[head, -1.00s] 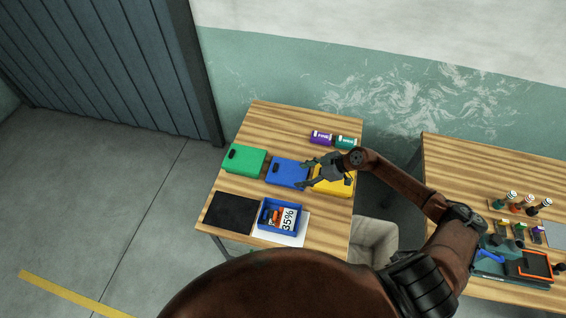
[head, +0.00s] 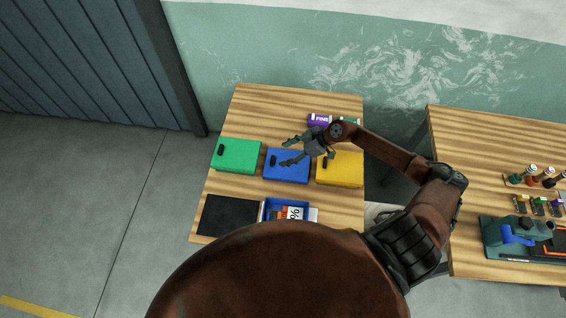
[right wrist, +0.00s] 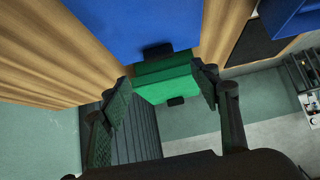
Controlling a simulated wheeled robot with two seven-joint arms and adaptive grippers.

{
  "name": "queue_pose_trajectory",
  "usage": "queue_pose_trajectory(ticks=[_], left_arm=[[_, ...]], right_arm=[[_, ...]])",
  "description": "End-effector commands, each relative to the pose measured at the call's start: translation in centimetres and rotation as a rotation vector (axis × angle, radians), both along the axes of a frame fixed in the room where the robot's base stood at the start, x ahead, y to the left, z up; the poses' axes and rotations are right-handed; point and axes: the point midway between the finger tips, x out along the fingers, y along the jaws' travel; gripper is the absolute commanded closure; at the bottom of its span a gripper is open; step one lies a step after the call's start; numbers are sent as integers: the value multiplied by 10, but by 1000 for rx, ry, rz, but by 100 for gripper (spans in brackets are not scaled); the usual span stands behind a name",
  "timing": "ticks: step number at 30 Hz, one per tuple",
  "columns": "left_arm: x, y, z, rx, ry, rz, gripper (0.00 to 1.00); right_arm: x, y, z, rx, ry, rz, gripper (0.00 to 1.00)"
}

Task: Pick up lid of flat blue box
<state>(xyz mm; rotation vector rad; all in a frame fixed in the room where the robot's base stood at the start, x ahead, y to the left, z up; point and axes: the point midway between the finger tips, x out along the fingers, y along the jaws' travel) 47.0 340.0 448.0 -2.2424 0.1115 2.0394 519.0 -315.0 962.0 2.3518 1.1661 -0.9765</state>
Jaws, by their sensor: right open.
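The flat blue box (head: 287,170) lies shut on the left table, between a green box (head: 236,158) and a yellow box (head: 342,170). Its lid has a small black handle (head: 273,160) near its left edge. My right gripper (head: 284,152) is open and empty over the back part of the blue box, fingers pointing left. In the right wrist view the blue lid (right wrist: 130,22) fills the top, with its black handle (right wrist: 157,51) just beyond the open fingers (right wrist: 161,75). The gap between fingers and lid is hard to judge. My left gripper is not in view.
Behind the boxes stand a purple can (head: 318,120) and a partly hidden teal one. In front are a black mat (head: 228,215) and an open blue bin (head: 270,207) with items. A second table (head: 470,150) stands right, past a gap.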

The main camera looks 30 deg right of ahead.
Motion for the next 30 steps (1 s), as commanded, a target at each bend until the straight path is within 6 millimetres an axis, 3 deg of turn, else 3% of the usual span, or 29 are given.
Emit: queue_pose_trajectory(ticks=[18, 26, 30], left_arm=[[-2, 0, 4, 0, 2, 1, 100], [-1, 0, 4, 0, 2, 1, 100], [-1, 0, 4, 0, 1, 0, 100]], right_arm=[[31, 40, -54, 2, -1, 4, 44], [32, 42, -57, 0, 0, 4, 44], [32, 42, -57, 0, 0, 4, 51]])
